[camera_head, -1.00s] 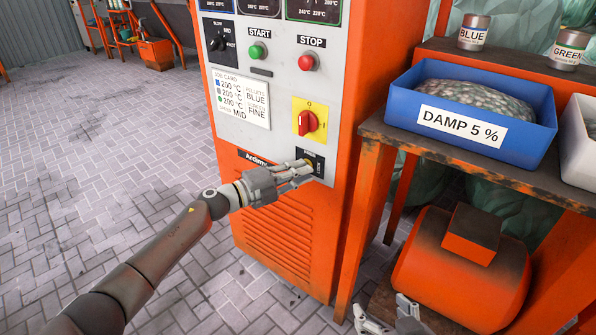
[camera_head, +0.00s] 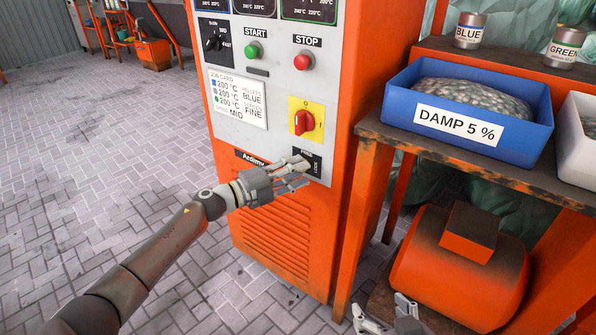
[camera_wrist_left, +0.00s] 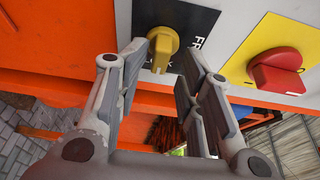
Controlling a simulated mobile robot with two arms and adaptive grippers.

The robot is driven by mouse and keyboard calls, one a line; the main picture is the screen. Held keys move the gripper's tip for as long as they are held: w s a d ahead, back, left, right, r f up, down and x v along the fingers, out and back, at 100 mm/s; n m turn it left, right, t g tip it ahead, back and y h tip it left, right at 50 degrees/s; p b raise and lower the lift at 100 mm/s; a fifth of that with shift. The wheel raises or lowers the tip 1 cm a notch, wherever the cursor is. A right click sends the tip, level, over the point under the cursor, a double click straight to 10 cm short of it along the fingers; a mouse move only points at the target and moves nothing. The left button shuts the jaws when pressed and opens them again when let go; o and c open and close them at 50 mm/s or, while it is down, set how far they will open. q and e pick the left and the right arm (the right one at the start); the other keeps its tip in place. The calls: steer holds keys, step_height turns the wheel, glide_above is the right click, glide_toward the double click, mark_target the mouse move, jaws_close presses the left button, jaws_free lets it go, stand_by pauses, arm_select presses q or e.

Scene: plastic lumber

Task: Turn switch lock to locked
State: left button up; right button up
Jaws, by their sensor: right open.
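The switch lock is a yellow knob (camera_wrist_left: 162,45) on a black plate (camera_head: 314,167) low on the machine's white panel. The plate carries the words FREE and LOCK, partly covered. In the head view my left gripper (camera_head: 303,172) is at this plate and its fingers hide most of the knob. In the left wrist view its fingers (camera_wrist_left: 163,73) are apart, with the knob showing in the gap near the tips. I cannot tell whether either finger touches it. My right gripper (camera_head: 384,314) is open and only partly in view at the bottom edge, away from the panel.
A red rotary switch on a yellow plate (camera_head: 304,121) sits just above the knob. Green start (camera_head: 252,52) and red stop (camera_head: 303,62) buttons are higher up. A bench (camera_head: 440,150) with a blue tray (camera_head: 540,115) stands close on the right. The floor at left is clear.

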arm_select(q)
steer(key=v, duration=1.1)
steer(key=shift+a, duration=0.2)
steer(key=shift+s, duration=0.1)
